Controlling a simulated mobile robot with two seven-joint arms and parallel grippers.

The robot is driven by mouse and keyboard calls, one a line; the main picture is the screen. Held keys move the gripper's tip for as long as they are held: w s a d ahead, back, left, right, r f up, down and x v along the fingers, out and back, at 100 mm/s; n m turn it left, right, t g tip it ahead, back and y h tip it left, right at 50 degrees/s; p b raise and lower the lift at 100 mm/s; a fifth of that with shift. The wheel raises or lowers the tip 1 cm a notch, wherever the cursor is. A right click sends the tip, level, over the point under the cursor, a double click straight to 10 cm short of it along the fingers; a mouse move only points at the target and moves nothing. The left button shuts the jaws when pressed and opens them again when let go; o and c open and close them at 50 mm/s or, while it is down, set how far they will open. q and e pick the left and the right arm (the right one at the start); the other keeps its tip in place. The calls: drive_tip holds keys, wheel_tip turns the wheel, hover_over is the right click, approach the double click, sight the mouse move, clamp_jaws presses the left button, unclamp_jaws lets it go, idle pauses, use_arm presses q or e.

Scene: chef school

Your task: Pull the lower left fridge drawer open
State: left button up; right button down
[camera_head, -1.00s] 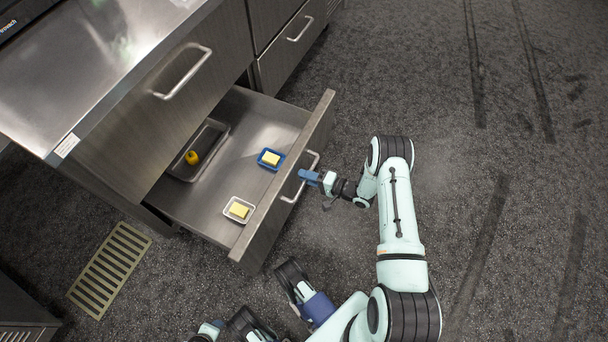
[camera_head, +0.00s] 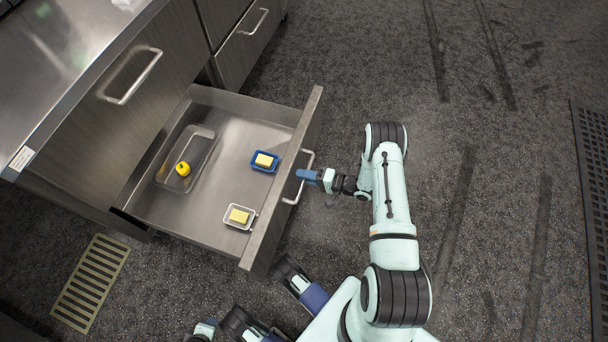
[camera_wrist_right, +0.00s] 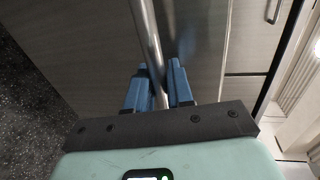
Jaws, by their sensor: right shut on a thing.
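The lower left fridge drawer (camera_head: 262,225) is pulled out from the steel counter, and its inside shows. Its bar handle (camera_head: 307,165) is on the front panel. My right gripper (camera_head: 303,175) is at this handle. In the right wrist view, the blue fingers of the right gripper (camera_wrist_right: 158,88) are shut on the handle bar (camera_wrist_right: 148,40), one on each side. My left arm's parts show at the bottom of the head view, but its fingertips cannot be made out.
The drawer holds a yellow fruit (camera_head: 183,169) in a clear tray, a blue dish (camera_head: 256,166) and a white dish (camera_head: 229,219), each with a yellow block. The upper drawer's handle (camera_head: 130,76) is above. A floor grate (camera_head: 90,283) lies left.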

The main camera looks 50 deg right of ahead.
drive_tip(key=c, duration=1.2)
unclamp_jaws()
drive_tip(key=shift+s, duration=0.1)
use_arm(q)
drive_tip(key=r+p, duration=0.1)
drive_tip(key=s+d+r+p, duration=0.1)
drive_tip(key=shift+s+d+r, duration=0.2)
drive_tip(key=shift+d+r, duration=0.1)
drive_tip(key=shift+r, duration=0.1)
use_arm(e)
drive_tip(key=v, duration=1.3)
drive_tip(key=shift+s+d, duration=0.1)
drive_tip(key=shift+d, duration=0.05)
